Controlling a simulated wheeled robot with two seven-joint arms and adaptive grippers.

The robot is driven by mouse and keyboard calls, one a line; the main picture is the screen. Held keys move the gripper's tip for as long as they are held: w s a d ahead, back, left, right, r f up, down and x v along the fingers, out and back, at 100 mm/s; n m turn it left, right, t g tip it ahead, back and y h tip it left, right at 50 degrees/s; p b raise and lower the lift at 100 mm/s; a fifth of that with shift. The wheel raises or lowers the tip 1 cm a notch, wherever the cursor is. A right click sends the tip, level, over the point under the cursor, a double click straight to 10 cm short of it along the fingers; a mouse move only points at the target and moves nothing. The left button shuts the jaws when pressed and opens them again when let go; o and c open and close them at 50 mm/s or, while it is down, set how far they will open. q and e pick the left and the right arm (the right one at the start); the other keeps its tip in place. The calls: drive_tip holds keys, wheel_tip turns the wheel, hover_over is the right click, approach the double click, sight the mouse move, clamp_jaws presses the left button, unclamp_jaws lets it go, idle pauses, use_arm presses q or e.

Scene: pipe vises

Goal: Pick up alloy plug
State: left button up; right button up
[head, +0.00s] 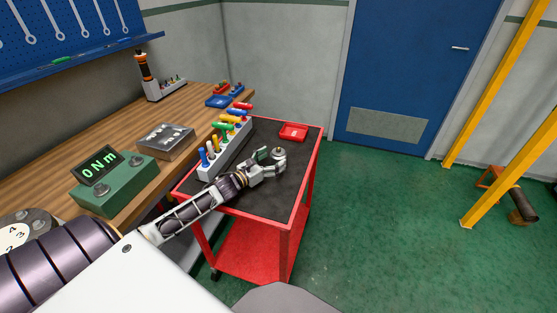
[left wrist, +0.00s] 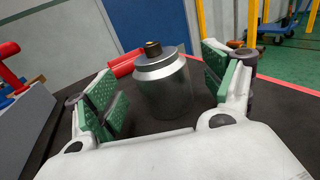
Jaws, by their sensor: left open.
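The alloy plug (left wrist: 163,85) is a grey metal cylinder with a bright collar and a dark knob on top. It stands upright on the black top of the red cart (head: 304,190). In the left wrist view it sits between the two green-padded fingers of my left gripper (left wrist: 163,95), with a gap showing on each side. In the head view the plug (head: 279,153) is at the tips of my left gripper (head: 271,157), which is open. My right gripper is not in view.
A rack (head: 225,151) with several coloured-handled tools stands along the cart's left side. A red tray (head: 293,131) lies at the cart's far end. The wooden bench (head: 128,200) with a green torque display (head: 113,184) is to the left. The green floor to the right is mostly clear.

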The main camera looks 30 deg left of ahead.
sight(278, 155)
use_arm(q)
drive_tip(key=shift+x, duration=1.6)
drive_tip(key=c, duration=1.4)
